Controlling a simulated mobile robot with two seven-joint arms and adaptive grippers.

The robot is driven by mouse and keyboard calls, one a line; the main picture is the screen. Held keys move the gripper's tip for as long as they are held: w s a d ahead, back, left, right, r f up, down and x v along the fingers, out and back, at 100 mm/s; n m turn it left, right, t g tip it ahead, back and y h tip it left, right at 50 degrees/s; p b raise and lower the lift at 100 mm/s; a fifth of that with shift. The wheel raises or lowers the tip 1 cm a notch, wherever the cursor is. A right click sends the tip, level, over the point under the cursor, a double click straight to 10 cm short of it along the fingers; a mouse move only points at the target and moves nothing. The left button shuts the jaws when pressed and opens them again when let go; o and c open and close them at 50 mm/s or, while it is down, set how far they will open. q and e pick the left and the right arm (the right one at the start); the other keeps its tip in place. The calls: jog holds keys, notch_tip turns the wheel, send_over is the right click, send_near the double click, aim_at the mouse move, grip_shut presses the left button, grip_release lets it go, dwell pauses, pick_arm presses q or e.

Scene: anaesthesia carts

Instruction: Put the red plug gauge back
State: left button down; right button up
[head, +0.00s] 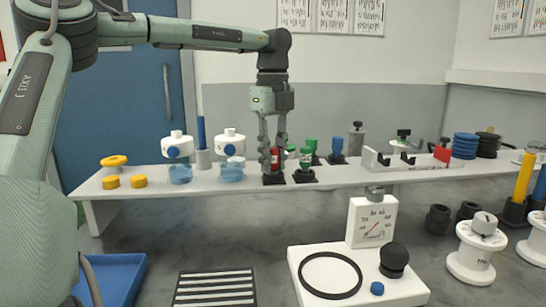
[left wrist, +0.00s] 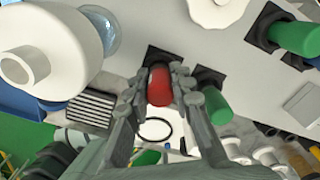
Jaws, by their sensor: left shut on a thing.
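My left gripper (head: 271,170) points down over the white shelf and is shut on the red plug gauge (head: 275,158). The fingers cover most of the gauge. A black square base (head: 273,180) lies on the shelf directly below the fingertips. In the left wrist view the red gauge (left wrist: 160,84) sits between the two fingers, with the black base (left wrist: 158,54) behind its far end. I cannot tell whether the gauge is seated in the base or just above it. My right gripper is not in view.
A green gauge (head: 305,160) on a black base stands close on the right, and it also shows in the left wrist view (left wrist: 217,106). White-and-blue parts (head: 230,142) stand left on the shelf (head: 350,178).

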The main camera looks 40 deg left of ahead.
aim_at(273, 148)
pick_arm(q)
jog(key=c, duration=1.3)
grip_release()
jog(key=shift+r, duration=0.1)
notch_tip(273, 148, up, 12)
